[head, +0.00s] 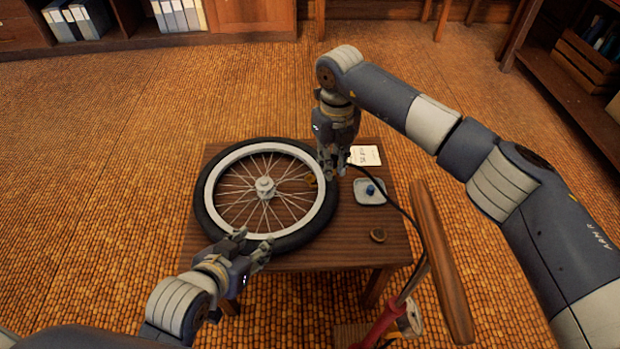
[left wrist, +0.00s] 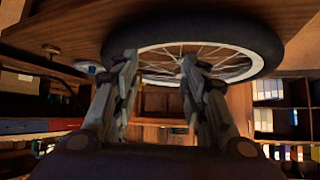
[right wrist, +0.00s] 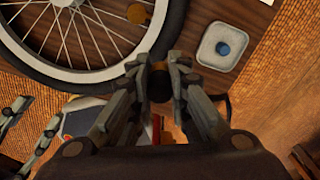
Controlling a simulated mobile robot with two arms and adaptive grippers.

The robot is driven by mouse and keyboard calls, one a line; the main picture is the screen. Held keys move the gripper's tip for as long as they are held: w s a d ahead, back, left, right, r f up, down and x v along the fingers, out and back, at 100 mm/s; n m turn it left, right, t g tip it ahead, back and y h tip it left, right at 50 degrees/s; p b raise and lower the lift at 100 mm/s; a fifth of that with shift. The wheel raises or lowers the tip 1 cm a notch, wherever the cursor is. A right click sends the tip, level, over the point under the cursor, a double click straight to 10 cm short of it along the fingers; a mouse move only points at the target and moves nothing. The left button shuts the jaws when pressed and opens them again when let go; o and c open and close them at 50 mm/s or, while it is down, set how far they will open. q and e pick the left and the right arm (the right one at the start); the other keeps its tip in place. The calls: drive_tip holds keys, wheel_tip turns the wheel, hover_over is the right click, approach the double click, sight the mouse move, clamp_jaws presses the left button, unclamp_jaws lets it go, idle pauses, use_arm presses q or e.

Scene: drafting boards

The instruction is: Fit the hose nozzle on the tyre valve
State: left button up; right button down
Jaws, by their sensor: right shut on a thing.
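The spoked wheel (head: 264,188) with its black tyre (head: 203,212) lies flat on a small wooden table. My right gripper (head: 333,172) is over the tyre's right side, shut on the hose nozzle (right wrist: 160,66), a small piece with a brass-coloured end, mostly hidden by the fingers. The black hose (head: 395,203) runs from there towards the pump. A brass-coloured round piece (right wrist: 138,13) shows just inside the rim; I cannot tell whether it is the valve. My left gripper (head: 252,243) is open and empty at the tyre's front edge; contact is unclear.
A pump with a wooden handle (head: 440,262) stands at the table's front right. Shelves stand behind.

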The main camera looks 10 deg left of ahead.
use_arm(q)
drive_tip(key=shift+w+d+r+t+b, duration=0.15)
drive_tip(key=shift+w+d+r+t, duration=0.1)
drive_tip(key=shift+w+r+t, duration=0.3)
drive_tip(key=shift+w+d+r+t+b, duration=0.2)
drive_tip(key=shift+w+r+t, duration=0.15)
drive_tip(key=shift+w+r, duration=0.25)
use_arm(e)
drive_tip(key=shift+w+a, duration=0.25)
drive_tip(key=shift+a, duration=0.25)
use_arm(q)
drive_tip(key=w+d+r+t+h+b, duration=0.1)
drive_tip(key=r+t+h+b, duration=0.1)
drive_tip(key=r+t, duration=0.3)
drive_tip(key=w+d+r+t+h+b, duration=0.1)
drive_tip(key=r+t, duration=0.4)
drive_tip(key=r, duration=0.7)
drive_tip(key=shift+w+d+r+h+b, duration=0.2)
drive_tip(key=shift+w+d+h+b, duration=0.2)
drive_tip(key=shift+w+d+h, duration=0.2)
use_arm(e)
drive_tip(key=shift+w+a, duration=0.45)
drive_tip(key=shift+a, duration=0.3)
drive_tip(key=shift+w+a, duration=0.4)
drive_tip(key=shift+a, duration=0.4)
drive_tip(key=shift+w+a, duration=0.45)
drive_tip(key=shift+a, duration=0.3)
